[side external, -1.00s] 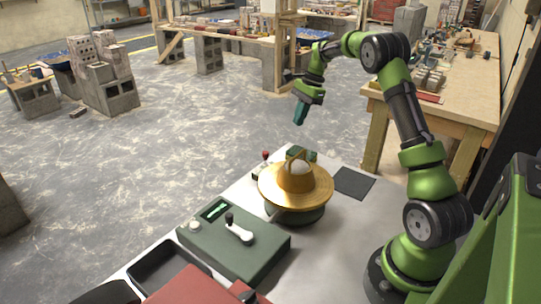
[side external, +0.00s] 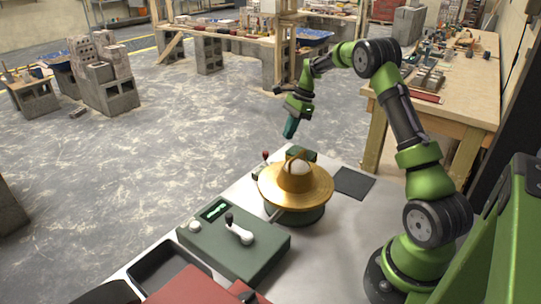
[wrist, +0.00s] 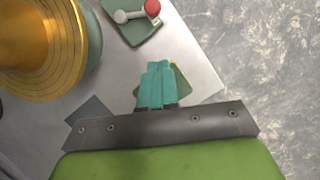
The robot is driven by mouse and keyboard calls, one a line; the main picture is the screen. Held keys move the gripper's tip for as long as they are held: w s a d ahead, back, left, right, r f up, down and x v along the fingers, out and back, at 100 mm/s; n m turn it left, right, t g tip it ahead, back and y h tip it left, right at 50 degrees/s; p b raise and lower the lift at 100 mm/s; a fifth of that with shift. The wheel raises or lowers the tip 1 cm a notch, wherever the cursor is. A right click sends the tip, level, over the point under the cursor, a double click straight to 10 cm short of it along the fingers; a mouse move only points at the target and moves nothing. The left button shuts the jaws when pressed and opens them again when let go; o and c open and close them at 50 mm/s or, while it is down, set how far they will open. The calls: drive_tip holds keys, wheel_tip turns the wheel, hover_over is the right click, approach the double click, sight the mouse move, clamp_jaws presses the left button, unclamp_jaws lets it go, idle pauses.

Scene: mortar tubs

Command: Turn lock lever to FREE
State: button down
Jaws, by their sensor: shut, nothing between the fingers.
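A lever with a red ball knob (wrist: 152,7) and a pale arm sits on a small green base (wrist: 142,32) at the top of the wrist view. The red knob (side external: 265,154) also shows in the side view, left of the brass-coloured dish. I cannot read any marking beside this lever. A second lever, white with a black knob (side external: 229,218), stands on the dark green box (side external: 250,257). My gripper (side external: 289,131) is above the far end of the table, apart from both levers. Its teal fingers (wrist: 158,68) are shut and empty.
The brass-coloured dish (side external: 314,187) stands on a dark green base, close to the red-knobbed lever. A small green block (side external: 304,153) is behind it, and a dark square mat (side external: 354,183) lies right. A black tray (side external: 165,262) is near the front.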

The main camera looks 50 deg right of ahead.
drive_tip(key=x, duration=0.3)
drive_tip(key=shift+a+f, duration=0.15)
drive_tip(key=shift+f, duration=0.2)
drive_tip(key=shift+w+a+r, duration=0.1)
drive_tip(key=shift+w+a, duration=0.2)
drive_tip(key=shift+a, duration=0.3)
drive_tip(key=shift+w+a, duration=0.35)
drive_tip(key=shift+a, duration=0.2)
drive_tip(key=shift+w+a, duration=0.3)
drive_tip(key=shift+a, duration=0.25)
